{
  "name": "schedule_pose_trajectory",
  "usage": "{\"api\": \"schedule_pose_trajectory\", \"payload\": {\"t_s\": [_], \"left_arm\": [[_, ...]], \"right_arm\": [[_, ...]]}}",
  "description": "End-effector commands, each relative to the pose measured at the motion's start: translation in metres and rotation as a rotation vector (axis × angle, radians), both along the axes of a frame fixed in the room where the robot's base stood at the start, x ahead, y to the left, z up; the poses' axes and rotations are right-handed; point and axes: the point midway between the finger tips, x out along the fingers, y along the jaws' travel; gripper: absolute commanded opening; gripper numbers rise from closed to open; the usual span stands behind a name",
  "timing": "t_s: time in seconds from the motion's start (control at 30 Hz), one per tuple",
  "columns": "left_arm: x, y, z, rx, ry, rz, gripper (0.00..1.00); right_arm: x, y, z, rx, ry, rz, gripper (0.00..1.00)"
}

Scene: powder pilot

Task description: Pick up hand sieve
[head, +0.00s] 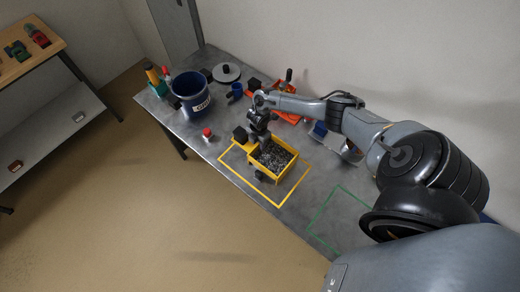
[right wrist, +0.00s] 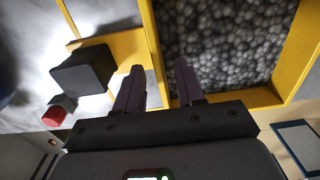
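I cannot make out for sure which thing is the hand sieve. A yellow open-topped box (head: 291,170) full of grey grains stands on the table, with a black block (head: 240,134) at its far left end. In the right wrist view the box's yellow wall (right wrist: 151,40) runs up between my finger tips, with the grains to the right of it. My right gripper (head: 258,138) points down at the box's far end; its fingers (right wrist: 158,82) are apart with nothing visibly clamped. Whether they touch the wall is unclear. My left gripper is out of view.
A yellow outline (head: 278,205) surrounds the box, and a green outline (head: 323,213) lies nearer. A small red-topped item (head: 207,134), a blue bucket (head: 192,100), a grey disc with black knob (head: 226,73) and an orange tray (head: 288,117) stand around. A wooden shelf (head: 55,45) is at left.

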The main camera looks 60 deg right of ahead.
Motion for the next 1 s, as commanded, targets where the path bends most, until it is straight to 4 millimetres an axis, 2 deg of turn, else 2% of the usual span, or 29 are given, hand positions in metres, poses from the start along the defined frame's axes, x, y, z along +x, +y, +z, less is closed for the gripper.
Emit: {"api": "schedule_pose_trajectory", "payload": {"t_s": [0.5,0.77,1.0], "left_arm": [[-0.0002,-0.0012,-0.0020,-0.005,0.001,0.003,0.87],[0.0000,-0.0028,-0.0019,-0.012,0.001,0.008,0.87],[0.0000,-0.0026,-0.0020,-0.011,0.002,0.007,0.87]], "right_arm": [[0.0002,0.0003,-0.0030,0.000,0.000,0.000,0.38],[0.0001,0.0002,-0.0029,0.000,0.000,0.000,0.00],[0.0000,0.0002,-0.0029,0.000,0.000,0.000,0.00]]}}
